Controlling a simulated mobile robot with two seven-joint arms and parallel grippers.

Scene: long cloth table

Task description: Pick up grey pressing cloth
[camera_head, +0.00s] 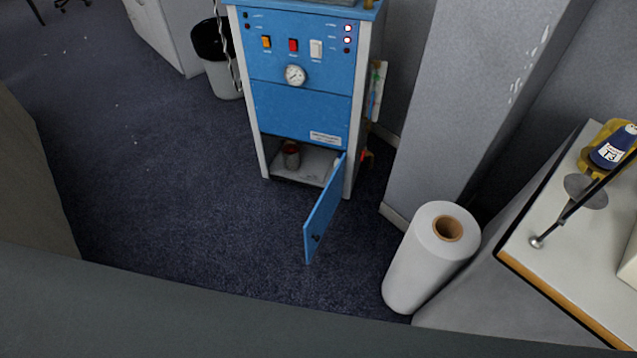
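I cannot make out a grey pressing cloth in the head view. A plain dark grey-green surface (200,325) runs along the bottom of the picture; I cannot tell for sure whether it is the cloth table. Neither of my grippers is in view.
A blue machine (300,105) with a gauge stands at the back, its lower door (322,212) open. A white roll (425,265) stands right, beside a pale table (560,240) with a blue thread spool (611,150). A black-lined bin (222,75) stands behind. Carpet (160,190) is clear at left.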

